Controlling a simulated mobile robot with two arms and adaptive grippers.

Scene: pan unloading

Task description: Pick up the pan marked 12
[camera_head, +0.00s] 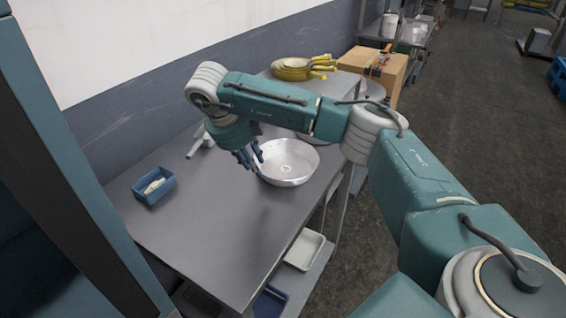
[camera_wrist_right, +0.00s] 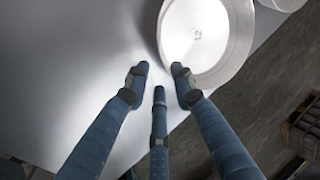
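The pan marked 12 (camera_head: 289,163) is a round, shiny metal pan standing upright on the grey metal table (camera_head: 215,235), near its right edge. My left gripper is not in view.
A blue bin (camera_head: 154,187) with a pale item stands on the table's left. Another metal pan is partly hidden behind my right arm. White and blue trays sit on a lower shelf. The table's front is clear.

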